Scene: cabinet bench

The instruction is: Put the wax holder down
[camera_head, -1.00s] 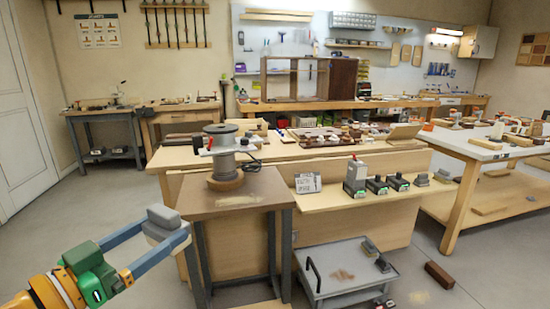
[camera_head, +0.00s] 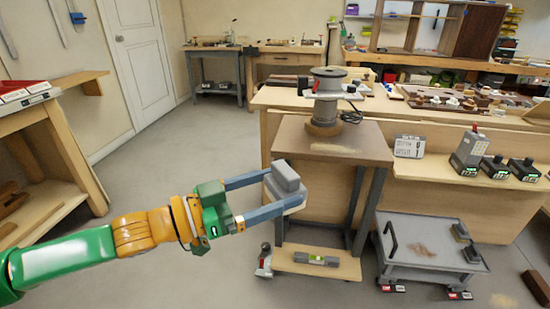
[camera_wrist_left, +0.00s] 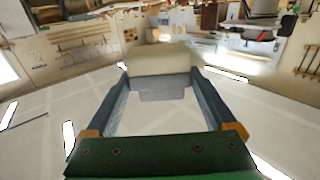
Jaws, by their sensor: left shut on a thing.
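The wax holder (camera_head: 287,178) appears to be the small grey block between the fingers of my left gripper (camera_head: 283,190). The gripper is shut on it and holds it in the air, in front of the left edge of the small brown-topped stand (camera_head: 345,147) in the head view. In the left wrist view the grey block (camera_wrist_left: 161,90) sits between the two fingers, with a paler part above it. My right gripper is not in view.
A low shelf (camera_head: 340,268) holds a grey bar (camera_head: 316,258). A grey cart (camera_head: 425,250) stands to the right. A wooden bench (camera_head: 50,140) is at left; the floor between is clear.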

